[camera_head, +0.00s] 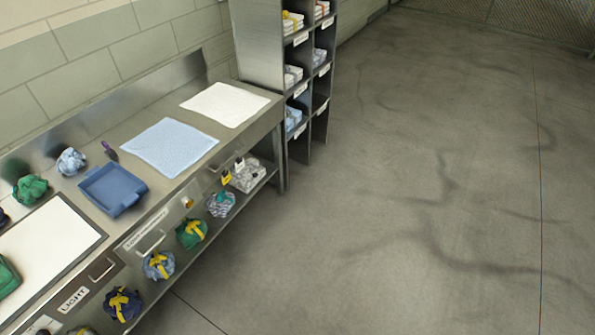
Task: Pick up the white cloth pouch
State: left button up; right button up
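Neither of my grippers is in view. A pale bluish-white bunched cloth pouch (71,161) sits on the metal counter (140,205) at the left, near the wall. A white and grey-blue patterned pouch (221,204) with a green tie sits on the shelf under the counter. I cannot tell which of these, if either, is the white cloth pouch. A green pouch (30,188) stands on the counter left of the pale one.
A blue tray (112,189), a light blue cloth (170,147) and a white cloth (226,104) lie on the counter. Several yellow-tied pouches sit below, including a green one (191,232). A metal cubby rack (263,45) stands behind. The floor (420,200) at right is clear.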

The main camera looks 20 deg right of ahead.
aim_at(242, 185)
jog(key=z, duration=0.6)
jog(key=i, duration=0.55)
jog(key=z, duration=0.7)
jog(key=i, duration=1.5)
jog(key=u, duration=0.5)
jog(key=i, duration=1.05)
jog(key=u, duration=0.75)
